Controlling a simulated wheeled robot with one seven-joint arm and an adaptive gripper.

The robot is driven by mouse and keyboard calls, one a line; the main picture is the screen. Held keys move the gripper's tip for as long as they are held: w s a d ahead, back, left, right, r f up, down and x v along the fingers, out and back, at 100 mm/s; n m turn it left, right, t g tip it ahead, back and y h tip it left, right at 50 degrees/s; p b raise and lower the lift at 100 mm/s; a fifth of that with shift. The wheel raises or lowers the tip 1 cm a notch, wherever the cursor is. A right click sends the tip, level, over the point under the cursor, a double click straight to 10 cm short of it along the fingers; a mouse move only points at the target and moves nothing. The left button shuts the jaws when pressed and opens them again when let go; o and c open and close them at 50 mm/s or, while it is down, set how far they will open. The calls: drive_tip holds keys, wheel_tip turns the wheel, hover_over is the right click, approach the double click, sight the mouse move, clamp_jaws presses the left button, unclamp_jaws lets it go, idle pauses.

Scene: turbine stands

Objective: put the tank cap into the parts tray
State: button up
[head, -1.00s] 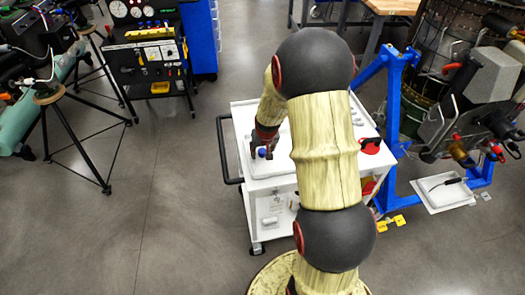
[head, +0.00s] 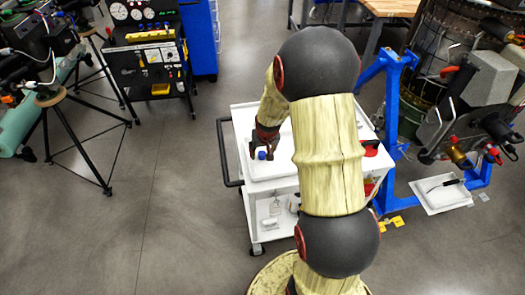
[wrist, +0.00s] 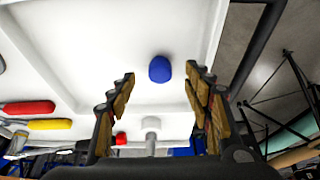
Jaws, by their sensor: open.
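The blue cap (wrist: 160,69), which I take to be the tank cap, is a small rounded piece. In the wrist view it lies on the white floor of the parts tray (wrist: 95,45), just beyond my fingertips and between their lines. My gripper (wrist: 158,75) is open, with a finger on each side and nothing held. In the head view my gripper (head: 265,142) is above the left part of the white cart, and the blue cap (head: 262,155) shows just below it. My arm hides much of the cart top.
The white cart (head: 243,120) has a dark handle on its left. Red and yellow-handled tools (wrist: 28,108) lie beside the tray in the wrist view. A blue stand (head: 392,110) is right of the cart. Open floor (head: 175,200) lies to the left.

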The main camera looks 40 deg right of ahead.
drive_tip(key=p+v, duration=0.2)
drive_tip(key=v, duration=0.2)
idle(0.7)
drive_tip(key=s+a, duration=0.1)
drive_tip(key=s, duration=0.1)
drive_tip(key=s+a+g, duration=0.1)
drive_tip(key=s, duration=0.1)
drive_tip(key=s+a+f+g+y, duration=0.1)
drive_tip(key=s, duration=0.1)
drive_tip(key=shift+f, duration=0.1)
drive_tip(key=s+a+r+n+t, duration=0.1)
drive_tip(key=s+a+r, duration=0.4)
drive_tip(key=a+r, duration=0.2)
drive_tip(key=s+a+r+n+t, duration=0.1)
drive_tip(key=s+a+r, duration=0.4)
drive_tip(key=r, duration=0.7)
drive_tip(key=s+a+r+n+t, duration=0.2)
drive_tip(key=s+a+r, duration=0.3)
drive_tip(key=a+r, duration=0.4)
drive_tip(key=shift+s+a+r+n+y, duration=0.3)
drive_tip(key=shift+n+y, duration=0.1)
drive_tip(key=shift+n, duration=0.2)
drive_tip(key=shift+c, duration=0.6)
